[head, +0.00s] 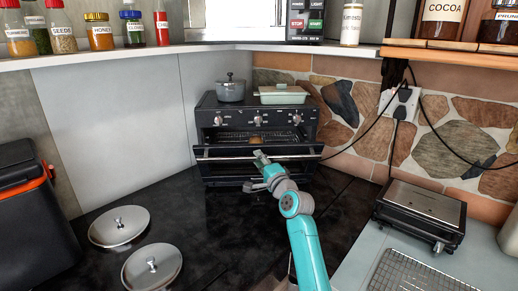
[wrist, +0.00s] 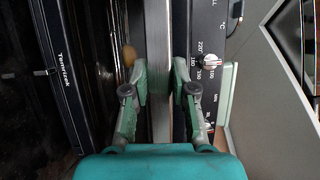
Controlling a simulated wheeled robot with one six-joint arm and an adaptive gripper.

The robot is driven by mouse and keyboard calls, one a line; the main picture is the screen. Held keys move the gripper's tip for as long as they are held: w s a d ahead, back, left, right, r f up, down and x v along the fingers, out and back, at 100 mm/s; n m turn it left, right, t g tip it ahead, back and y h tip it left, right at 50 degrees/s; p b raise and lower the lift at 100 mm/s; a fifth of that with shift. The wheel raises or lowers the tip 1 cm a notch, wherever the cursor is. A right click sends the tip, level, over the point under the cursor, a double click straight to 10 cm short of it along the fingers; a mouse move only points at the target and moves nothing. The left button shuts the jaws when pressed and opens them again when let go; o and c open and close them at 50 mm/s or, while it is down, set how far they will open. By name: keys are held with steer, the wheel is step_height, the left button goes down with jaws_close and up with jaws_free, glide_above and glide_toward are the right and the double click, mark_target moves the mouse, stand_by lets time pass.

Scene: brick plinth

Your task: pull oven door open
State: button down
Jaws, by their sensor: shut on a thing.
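The black toaster oven (head: 211,115) stands in the corner of the dark counter, its knobbed control panel on top. Its door handle (head: 220,154) is a pale horizontal bar across the front. The rack and a brownish item inside show above the bar; the door looks tilted outward, but I cannot tell how far. My gripper (head: 262,157) is at the middle of the handle. In the wrist view, the handle bar (wrist: 158,60) runs between my gripper's two fingers (wrist: 159,82), which are shut on it. The control panel (wrist: 211,75) lies to its right there.
A grey pot (head: 231,90) and a pale green dish (head: 282,95) sit on the oven. Two lids (head: 119,226) (head: 152,266) lie on the counter at left. A black grill (head: 420,213) stands at right. The counter before the oven is otherwise clear.

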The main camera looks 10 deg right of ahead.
steer(key=shift+s+a+f, duration=0.2)
steer(key=shift+s+f, duration=0.9)
steer(key=shift+f, duration=1.1)
steer(key=shift+s+a+f, duration=0.15)
steer(key=shift+s+f, duration=0.9)
steer(key=shift+f, duration=1.1)
steer(key=shift+s+a+f, duration=0.2)
steer(key=shift+s+f, duration=0.9)
steer(key=shift+f, duration=1.1)
steer(key=c, duration=1)
jaws_free()
steer(key=shift+o, duration=0.2)
steer(key=v, duration=1.2)
